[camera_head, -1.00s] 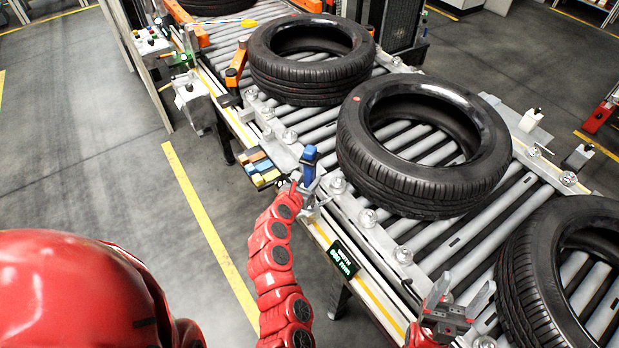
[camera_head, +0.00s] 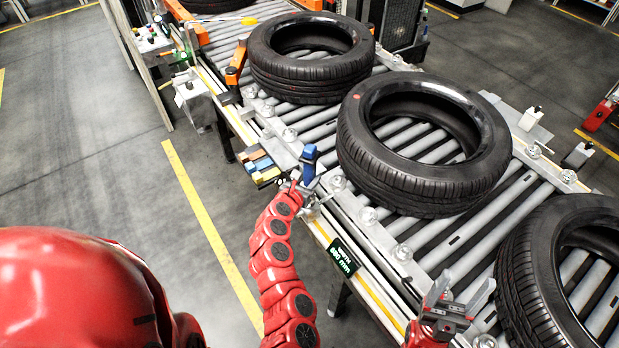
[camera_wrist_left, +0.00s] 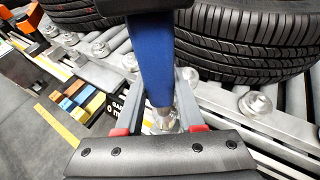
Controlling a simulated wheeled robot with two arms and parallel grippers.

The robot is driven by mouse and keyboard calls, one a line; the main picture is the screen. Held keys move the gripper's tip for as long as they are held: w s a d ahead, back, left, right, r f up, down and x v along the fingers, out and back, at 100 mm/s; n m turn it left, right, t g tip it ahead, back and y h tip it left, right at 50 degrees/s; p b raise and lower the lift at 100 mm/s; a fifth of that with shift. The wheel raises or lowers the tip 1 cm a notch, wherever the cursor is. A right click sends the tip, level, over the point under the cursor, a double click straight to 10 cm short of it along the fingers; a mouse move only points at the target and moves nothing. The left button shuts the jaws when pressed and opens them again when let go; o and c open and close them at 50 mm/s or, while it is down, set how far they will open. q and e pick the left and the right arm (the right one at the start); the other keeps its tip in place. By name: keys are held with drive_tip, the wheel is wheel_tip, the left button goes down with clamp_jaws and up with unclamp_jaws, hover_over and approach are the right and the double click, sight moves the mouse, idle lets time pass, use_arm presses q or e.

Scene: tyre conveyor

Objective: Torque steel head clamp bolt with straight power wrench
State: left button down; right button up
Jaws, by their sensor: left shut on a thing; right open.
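A blue straight power wrench (camera_head: 310,160) stands upright in my left gripper (camera_head: 308,190), at the near side rail of the conveyor. The left wrist view shows the blue wrench body (camera_wrist_left: 152,60) between the two fingers of the left gripper (camera_wrist_left: 160,105). The wrench's lower end is at or just above a shiny clamp bolt (camera_wrist_left: 163,122); I cannot tell whether they touch. Other bolts (camera_head: 367,215) stand along the steel rail (camera_head: 385,243). My right gripper (camera_head: 452,300) is open and empty over the conveyor's near edge at the lower right.
Several black tyres lie on the rollers; the middle tyre (camera_head: 425,145) is close beside the wrench. Coloured blocks (camera_head: 262,167) sit left of the left gripper. The floor left of the conveyor is clear.

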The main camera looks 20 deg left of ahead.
use_arm(q)
drive_tip(key=shift+f+b, duration=1.25)
drive_tip(key=shift+f, duration=0.2)
idle(1.2)
drive_tip(key=shift+s+f, duration=0.1)
drive_tip(key=shift+f, duration=0.4)
idle(4.8)
